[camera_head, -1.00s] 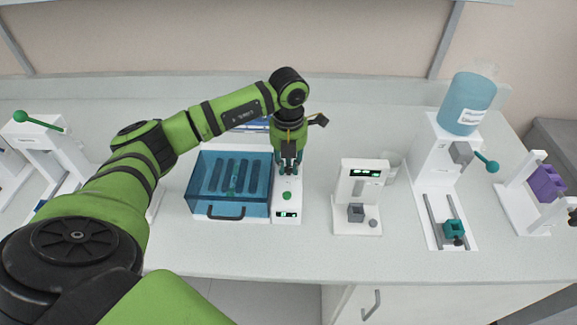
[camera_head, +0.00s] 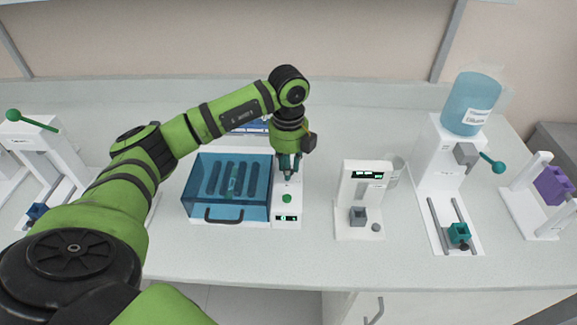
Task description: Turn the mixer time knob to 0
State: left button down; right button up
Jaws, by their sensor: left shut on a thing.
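The mixer (camera_head: 228,211) is a white unit with a blue see-through lid and a dark front handle. Its white control panel (camera_head: 287,208) runs along its right side, with a green button (camera_head: 287,198) and a small lit display (camera_head: 287,218) at the front. My left gripper (camera_head: 287,176) points down over the rear part of this panel and is shut on the time knob, which its fingers hide. The display digits are too small to read surely. My right gripper is not in view.
A white device (camera_head: 362,200) with a display and grey block stands right of the mixer. Farther right are a dispenser with a blue bottle (camera_head: 470,103) and a stand with a purple block (camera_head: 552,185). A green-knobbed lever press (camera_head: 45,165) stands left. Bench front is clear.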

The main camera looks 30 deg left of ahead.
pick_arm(q)
jog(key=shift+f+n, duration=0.1)
jog(key=shift+n, duration=1.6)
jog(key=c, duration=1.1)
grip_release()
jog(key=shift+o, duration=0.2)
notch_tip(320, 180, up, 12)
